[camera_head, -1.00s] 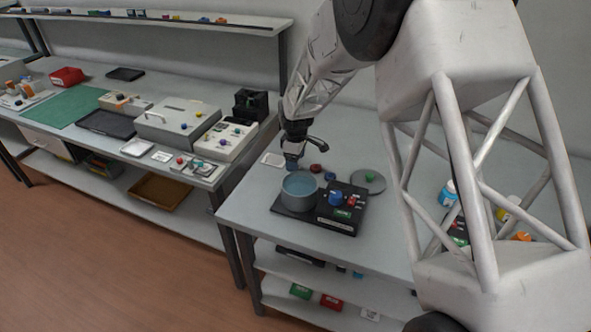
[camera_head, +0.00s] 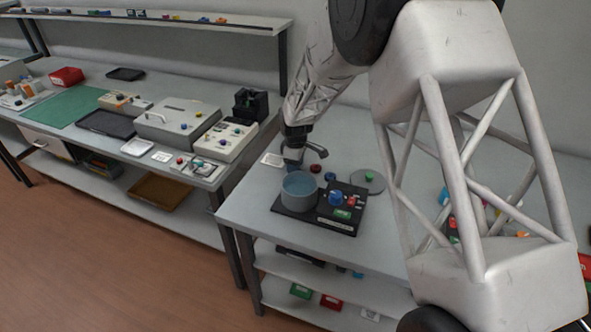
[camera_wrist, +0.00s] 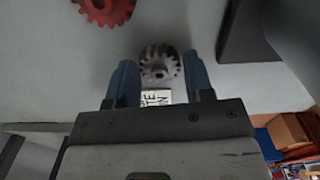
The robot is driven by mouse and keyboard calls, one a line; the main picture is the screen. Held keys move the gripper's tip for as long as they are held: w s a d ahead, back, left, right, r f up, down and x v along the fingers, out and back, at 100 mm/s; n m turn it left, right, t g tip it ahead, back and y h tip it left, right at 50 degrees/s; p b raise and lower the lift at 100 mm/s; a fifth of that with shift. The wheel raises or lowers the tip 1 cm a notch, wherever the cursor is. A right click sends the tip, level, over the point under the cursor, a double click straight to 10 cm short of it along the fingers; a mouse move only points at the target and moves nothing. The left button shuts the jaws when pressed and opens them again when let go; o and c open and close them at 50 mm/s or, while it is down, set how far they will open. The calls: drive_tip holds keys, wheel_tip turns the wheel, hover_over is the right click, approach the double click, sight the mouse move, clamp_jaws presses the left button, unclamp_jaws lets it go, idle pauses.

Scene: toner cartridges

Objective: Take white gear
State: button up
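In the wrist view a greyish-white toothed gear (camera_wrist: 160,63) lies on the grey table top. My gripper (camera_wrist: 160,72) is open, with one blue finger on each side of the gear. I cannot tell how high the fingertips are above the table or whether they touch the gear. A white label (camera_wrist: 155,97) with black letters shows just below the gear, partly hidden by my gripper. In the head view my gripper (camera_head: 292,166) is pointed down behind the round grey pot, and the white gear cannot be made out.
A red gear (camera_wrist: 105,8) lies up and left of the white one. The pot (camera_head: 299,190) stands on a black device (camera_head: 325,220) in front of my gripper.

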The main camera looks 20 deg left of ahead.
drive_tip(key=c, duration=0.5)
drive_tip(key=shift+r, duration=0.15)
drive_tip(key=shift+r, duration=4.9)
